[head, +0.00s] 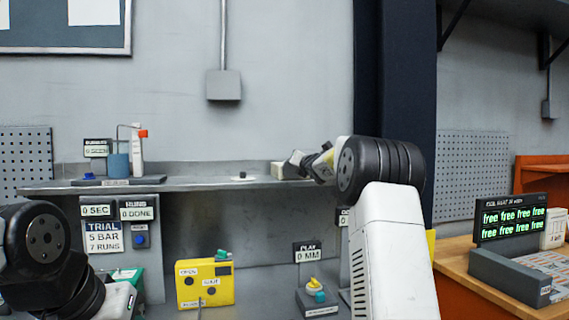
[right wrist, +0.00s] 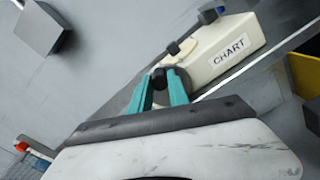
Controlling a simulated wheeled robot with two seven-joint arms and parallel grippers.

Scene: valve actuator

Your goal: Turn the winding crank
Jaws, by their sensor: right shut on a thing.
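A cream box labelled CHART (right wrist: 222,50) fills the upper right of the right wrist view. Dark fittings on its near end include a dark round part, taken as the winding crank's grip (right wrist: 166,77). My right gripper (right wrist: 164,82) has its teal fingers shut on this dark part. In the head view the chart box (head: 283,169) stands at the right end of the grey shelf, with my right gripper (head: 318,163) against it. The crank is mostly hidden there. My left gripper (head: 126,284) is low at the left; its fingers are not clear.
Below are a yellow box (head: 206,285), a PLAY 0 MM sign (head: 307,253) and a trial panel (head: 103,235). A dark post (head: 393,80) rises behind my right arm.

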